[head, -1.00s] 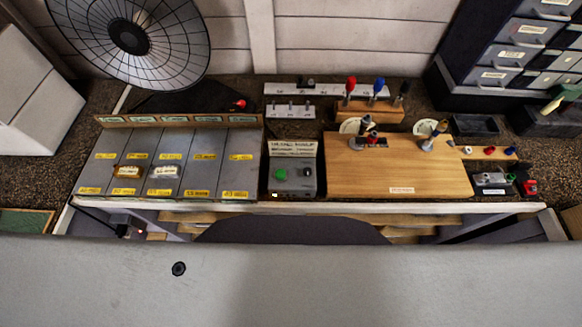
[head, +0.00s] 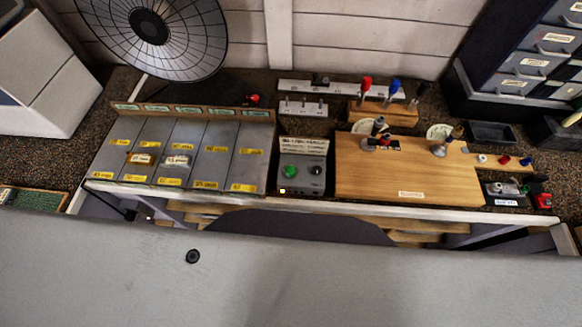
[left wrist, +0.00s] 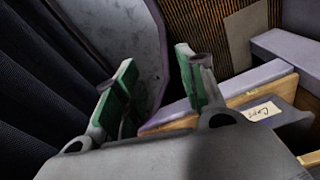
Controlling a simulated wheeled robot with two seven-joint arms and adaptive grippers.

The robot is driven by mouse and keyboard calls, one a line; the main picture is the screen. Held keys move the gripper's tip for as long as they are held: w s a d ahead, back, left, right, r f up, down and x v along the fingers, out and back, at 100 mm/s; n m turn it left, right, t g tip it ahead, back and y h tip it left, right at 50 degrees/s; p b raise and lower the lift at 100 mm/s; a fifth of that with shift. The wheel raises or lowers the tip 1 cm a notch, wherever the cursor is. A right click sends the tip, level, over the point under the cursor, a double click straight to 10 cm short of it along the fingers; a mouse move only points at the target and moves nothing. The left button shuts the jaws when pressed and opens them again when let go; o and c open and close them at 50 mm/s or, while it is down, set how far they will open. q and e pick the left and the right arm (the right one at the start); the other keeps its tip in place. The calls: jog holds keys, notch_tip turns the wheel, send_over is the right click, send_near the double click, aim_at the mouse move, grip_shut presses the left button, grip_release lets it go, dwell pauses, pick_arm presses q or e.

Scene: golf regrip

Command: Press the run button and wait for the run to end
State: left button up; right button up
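A grey control box (head: 303,182) with a white sign behind its top stands at the bench front, between the sectioned grey tray and the wooden board. It carries a large green button (head: 290,171), a black knob (head: 316,170) and a small bright spot near its lower left corner. Nothing covers the button in the head view. My left gripper (left wrist: 157,60) shows in the left wrist view, its two green-padded fingers apart with nothing between them. It is away from the box, near furniture. My right gripper is in neither view.
The sectioned tray (head: 208,155) with yellow labels holds two small items. The wooden board (head: 400,180) holds upright tools. A large dark dish (head: 150,30) stands behind. A wooden-edged drawer (left wrist: 225,112) labelled "Caps" lies beside my left gripper.

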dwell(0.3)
pick_arm(q)
grip_shut()
dwell(1.3)
